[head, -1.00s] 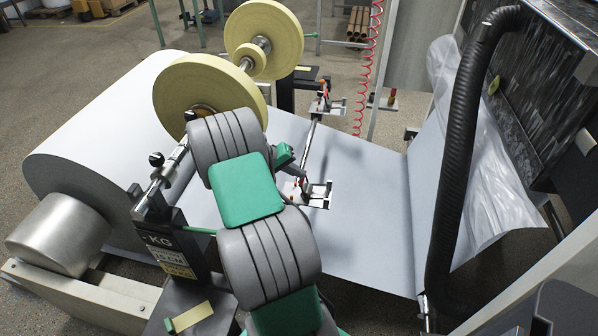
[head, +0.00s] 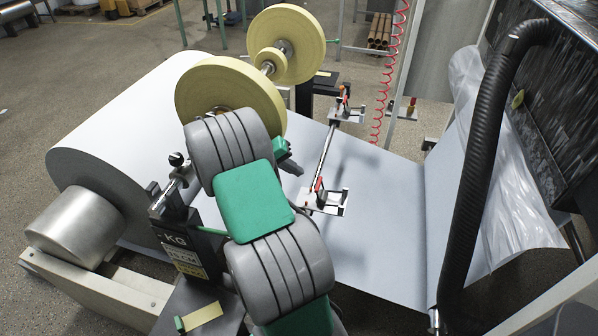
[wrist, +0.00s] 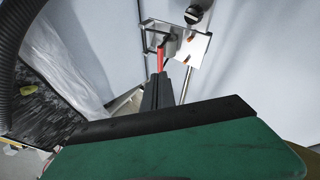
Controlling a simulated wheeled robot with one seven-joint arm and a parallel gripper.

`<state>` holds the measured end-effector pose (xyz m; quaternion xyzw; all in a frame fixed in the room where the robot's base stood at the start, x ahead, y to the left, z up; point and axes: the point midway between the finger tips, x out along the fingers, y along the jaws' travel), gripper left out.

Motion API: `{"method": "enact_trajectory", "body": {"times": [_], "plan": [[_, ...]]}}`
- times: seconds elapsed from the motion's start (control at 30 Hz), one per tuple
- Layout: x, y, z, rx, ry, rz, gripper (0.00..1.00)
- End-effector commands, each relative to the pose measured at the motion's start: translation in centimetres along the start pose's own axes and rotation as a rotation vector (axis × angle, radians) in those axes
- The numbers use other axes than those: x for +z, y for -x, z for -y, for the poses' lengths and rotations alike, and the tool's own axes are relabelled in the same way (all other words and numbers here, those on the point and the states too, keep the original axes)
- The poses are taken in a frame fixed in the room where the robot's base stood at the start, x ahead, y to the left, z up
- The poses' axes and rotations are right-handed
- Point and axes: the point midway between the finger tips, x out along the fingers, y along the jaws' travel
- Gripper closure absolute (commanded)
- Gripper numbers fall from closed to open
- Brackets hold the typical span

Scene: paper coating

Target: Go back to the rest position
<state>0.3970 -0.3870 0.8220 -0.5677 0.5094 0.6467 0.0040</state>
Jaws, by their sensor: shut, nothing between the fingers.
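My arm, grey with green covers, crosses the middle of the head view in front of the white paper web (head: 385,215). My gripper (head: 299,171) shows only in part beyond the arm, above the paper and close to the near metal bracket with a red lever (head: 325,200). In the wrist view my gripper's dark fingers (wrist: 163,80) are together and empty. The bracket (wrist: 188,48) and its red lever (wrist: 161,58) lie just beyond the fingertips; I cannot tell whether they touch.
The large paper roll (head: 115,150) is at left. Yellow tape rolls (head: 215,90) stand on a shaft behind my arm. A black hose (head: 478,180) and clear film (head: 510,190) are at right. A red coiled hose (head: 388,80) hangs at the back. Floor is open at upper left.

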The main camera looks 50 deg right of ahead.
Motion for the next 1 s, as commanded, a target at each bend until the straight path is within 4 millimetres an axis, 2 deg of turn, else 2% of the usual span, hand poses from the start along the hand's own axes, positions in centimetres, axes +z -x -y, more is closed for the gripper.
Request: {"method": "enact_trajectory", "body": {"times": [0.27, 0.37, 0.47, 0.5, 0.57, 0.6, 0.67, 0.73, 0.8, 0.9, 1.0], "plan": [[-0.1, 0.3, 0.0, -0.006, 0.001, -0.005, 1.00], [-0.2, 2.8, 0.3, -0.056, 0.018, -0.037, 1.00], [0.7, 8.4, 1.5, -0.178, 0.076, -0.107, 1.00], [1.6, 11.5, 2.1, -0.248, 0.113, -0.144, 1.00], [4.0, 16.2, 3.2, -0.360, 0.182, -0.196, 1.00], [6.0, 18.8, 3.9, -0.428, 0.229, -0.225, 1.00], [9.3, 22.3, 4.8, -0.521, 0.301, -0.263, 1.00], [13.7, 26.0, 5.4, -0.626, 0.393, -0.304, 1.00], [18.4, 28.6, 5.8, -0.718, 0.487, -0.336, 1.00], [23.8, 30.6, 6.2, -0.807, 0.594, -0.365, 1.00], [26.7, 31.1, 6.3, -0.849, 0.652, -0.375, 1.00]]}}
